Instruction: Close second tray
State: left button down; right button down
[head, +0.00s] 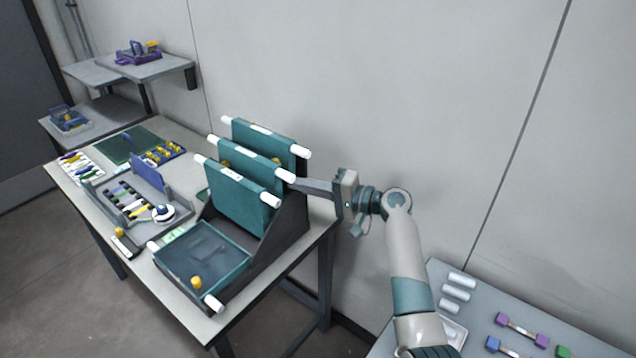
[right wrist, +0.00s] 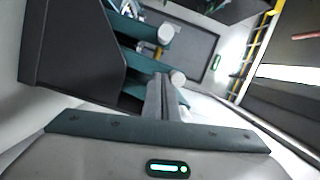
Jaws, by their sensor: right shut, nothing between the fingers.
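A dark rack (head: 291,208) on the table holds teal trays with white end knobs. Three trays stand upright: a back one (head: 262,139), a middle one (head: 246,160) and a front one (head: 238,196). A lowest tray (head: 238,262) lies flat and open at the front, with a yellow-topped piece in it. My right gripper (head: 297,183) is shut and empty, its fingertips beside the right knob of the middle upright tray. Whether they touch is unclear. In the right wrist view, the shut fingers (right wrist: 163,98) point between white knobs. My left gripper is out of view.
A grey holder (head: 128,200) with a white round device stands left of the rack on the table (head: 185,296). A green mat (head: 127,145) lies behind it. A wall rises close behind the rack. A side table (head: 432,282) at lower right carries white cylinders and coloured pieces.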

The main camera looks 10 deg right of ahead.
aim_at(266, 189)
jog(key=s+a+p, duration=0.2)
jog(key=a, duration=0.1)
jog(key=shift+s+a+f, duration=0.15)
jog(key=shift+a+f, duration=0.1)
jog(key=shift+f, duration=0.15)
jog(key=shift+s+a, duration=0.1)
jog(key=shift+s, duration=0.05)
jog(key=shift+s+a+r+n, duration=0.15)
jog(key=shift+s+a+n, duration=0.45)
jog(key=shift+s, duration=0.05)
jog(key=s+a+f+n+h, duration=0.2)
jog(key=s+a+n+h, duration=0.1)
jog(key=s+a+n, duration=0.45)
jog(key=s+a+f+n+t, duration=0.1)
jog(key=s+a+f+n, duration=0.1)
jog(key=f, duration=0.3)
jog(key=s+a+f+n+t+h+b, duration=0.1)
jog(key=s+a+f+n, duration=0.2)
jog(key=a+f, duration=0.1)
jog(key=shift+s+f, duration=0.4)
jog(key=shift+f, duration=0.25)
jog(key=shift+f, duration=0.1)
